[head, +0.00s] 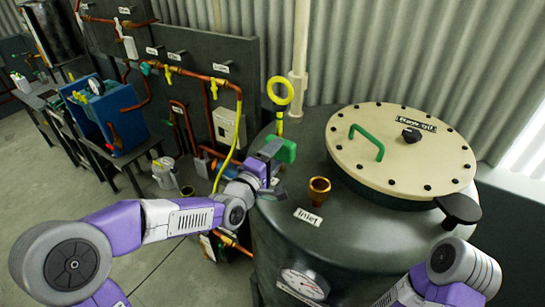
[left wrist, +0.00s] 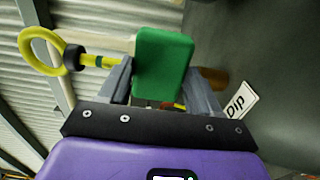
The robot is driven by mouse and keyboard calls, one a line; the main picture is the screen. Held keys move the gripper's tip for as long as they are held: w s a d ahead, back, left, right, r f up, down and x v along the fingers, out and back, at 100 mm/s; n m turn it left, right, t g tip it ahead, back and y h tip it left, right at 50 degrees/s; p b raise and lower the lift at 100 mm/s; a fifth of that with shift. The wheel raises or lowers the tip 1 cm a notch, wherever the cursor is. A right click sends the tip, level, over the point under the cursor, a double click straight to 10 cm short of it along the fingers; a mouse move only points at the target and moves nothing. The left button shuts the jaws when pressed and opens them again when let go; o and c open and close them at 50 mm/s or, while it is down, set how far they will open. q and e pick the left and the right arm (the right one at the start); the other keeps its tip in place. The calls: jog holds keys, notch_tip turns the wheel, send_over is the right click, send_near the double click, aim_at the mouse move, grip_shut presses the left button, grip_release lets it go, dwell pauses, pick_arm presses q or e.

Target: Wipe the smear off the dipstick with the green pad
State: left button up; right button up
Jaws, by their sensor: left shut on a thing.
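The dipstick (head: 280,105) stands upright at the tank's left edge, with a yellow ring handle on top and a dark collar below it. Its ring also shows at the left in the left wrist view (left wrist: 38,50). My left gripper (head: 268,162) is shut on the green pad (head: 284,151), which fills the space between the fingers in the left wrist view (left wrist: 162,65). The pad is close to the dipstick's lower visible part; I cannot tell whether they touch. No smear can be made out. My right arm shows at the bottom right, but its gripper is not visible.
The tank (head: 350,235) carries a cream lid (head: 395,145) with a green handle. A brass inlet cup (head: 319,190) and a gauge (head: 303,280) are near my left gripper. Pipes and a dark panel (head: 190,90) stand behind on the left. A blue machine (head: 105,115) is farther left.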

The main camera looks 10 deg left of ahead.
pick_arm(q)
jog(key=r, duration=0.1)
jog(key=a+r+p, duration=0.1)
jog(key=r, duration=0.1)
jog(key=shift+w+a+r, duration=0.25)
jog(key=shift+w+r, duration=0.1)
jog(key=shift+s+d+r, duration=0.1)
jog(key=shift+s+d, duration=0.2)
jog(key=shift+d, duration=0.5)
dwell(0.6)
jog(key=shift+v, duration=3)
